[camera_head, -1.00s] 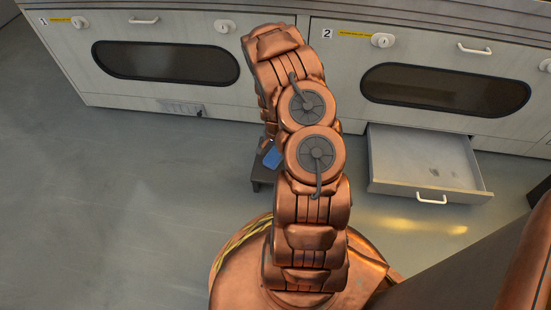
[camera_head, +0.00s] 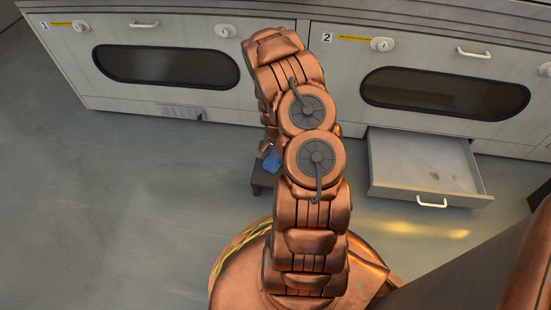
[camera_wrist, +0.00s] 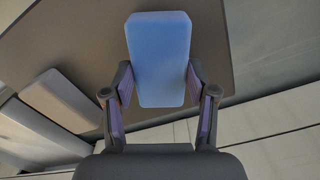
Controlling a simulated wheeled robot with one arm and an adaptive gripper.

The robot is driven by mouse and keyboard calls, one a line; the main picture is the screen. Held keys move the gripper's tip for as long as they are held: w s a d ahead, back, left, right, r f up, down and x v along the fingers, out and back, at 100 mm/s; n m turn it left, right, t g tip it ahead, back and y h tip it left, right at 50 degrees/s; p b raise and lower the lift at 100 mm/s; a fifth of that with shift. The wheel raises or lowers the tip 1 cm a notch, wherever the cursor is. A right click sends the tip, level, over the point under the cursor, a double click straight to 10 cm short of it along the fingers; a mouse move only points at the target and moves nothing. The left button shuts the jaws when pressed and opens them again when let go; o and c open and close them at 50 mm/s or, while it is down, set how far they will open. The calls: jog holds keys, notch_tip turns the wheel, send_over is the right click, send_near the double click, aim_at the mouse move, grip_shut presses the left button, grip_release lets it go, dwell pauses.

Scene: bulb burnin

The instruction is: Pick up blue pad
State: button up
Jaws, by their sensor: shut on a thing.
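The blue pad (camera_wrist: 160,58) is a flat, rounded rectangular block in the wrist view. My gripper (camera_wrist: 160,84) is shut on it, one finger at each long side near its lower half. In the head view the blue pad (camera_head: 272,160) shows only as a small patch at the left side of my arm, which hides the rest of it.
Cabinet 1 (camera_head: 165,64) and cabinet 2 (camera_head: 445,90), with dark oval windows, stand along the back wall. An empty drawer (camera_head: 425,165) is pulled out below cabinet 2. The floor on the left (camera_head: 120,210) is clear.

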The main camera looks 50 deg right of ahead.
aim_at(275, 157)
notch_tip(275, 157, up, 4)
jog(key=shift+r+p, duration=0.1)
jog(key=shift+p, duration=1.15)
jog(key=s+a+p, duration=0.4)
jog(key=s+a, duration=0.5)
jog(key=s, duration=0.3)
jog(key=shift+s+a+r, duration=0.35)
jog(key=shift+a+r, duration=0.05)
